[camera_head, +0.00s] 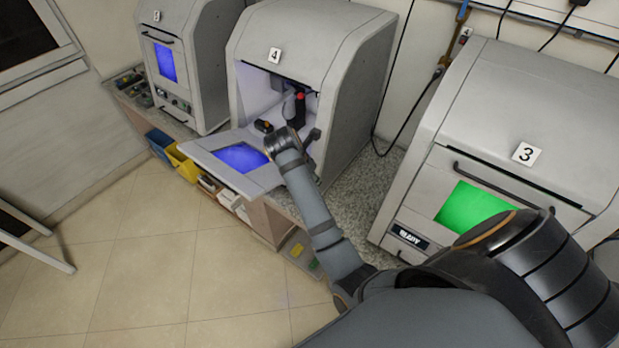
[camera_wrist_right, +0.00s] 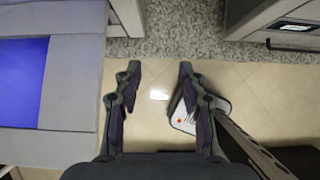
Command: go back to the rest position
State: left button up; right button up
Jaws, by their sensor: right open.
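My right gripper (camera_wrist_right: 158,75) is open and empty in the right wrist view, its two dark fingers apart over the tiled floor. The open door (camera_wrist_right: 72,75) of machine 4 is left of it, apart from the fingers. Machine 4's door (camera_head: 205,150) is folded down with a lit blue screen. A dark fixture with a red top (camera_head: 300,108) stands inside. My left gripper is not in view.
Machine 3 (camera_head: 525,110), shut with a green screen, stands right on the speckled counter (camera_head: 365,185). Another machine (camera_head: 190,50) with a blue screen stands at the left. Blue (camera_head: 157,142) and yellow (camera_head: 180,163) bins sit below the counter edge.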

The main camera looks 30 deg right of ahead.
jog(key=shift+w+f, duration=0.1)
jog(key=shift+w, duration=0.1)
jog(key=shift+s, duration=0.15)
notch_tip(320, 180, down, 25)
jog(key=s+a+m+y+b, duration=0.1)
jog(key=s+m+b, duration=0.2)
jog(key=m+b, duration=0.2)
jog(key=s+f+m+y+b, duration=0.1)
jog(key=s+f+m+b, duration=0.15)
jog(key=s+f, duration=0.55)
jog(key=s+f+m+y+b, duration=0.1)
jog(key=s+f+m, duration=0.3)
jog(key=f, duration=0.7)
jog(key=s+f+m+b, duration=0.1)
jog(key=s+f+m, duration=0.2)
jog(key=s+f, duration=0.2)
jog(key=s+d+f+m+b, duration=0.1)
jog(key=s+f+m, duration=0.3)
jog(key=s, duration=0.7)
jog(key=s+d+f+m+b, duration=0.1)
jog(key=s+f+m+b, duration=0.1)
jog(key=s+f, duration=0.4)
jog(key=shift+s+m+g+y+b, duration=0.3)
jog(key=shift+s+m, duration=0.55)
jog(key=shift+s, duration=0.2)
jog(key=shift+f, duration=0.1)
jog(key=shift+c, duration=0.3)
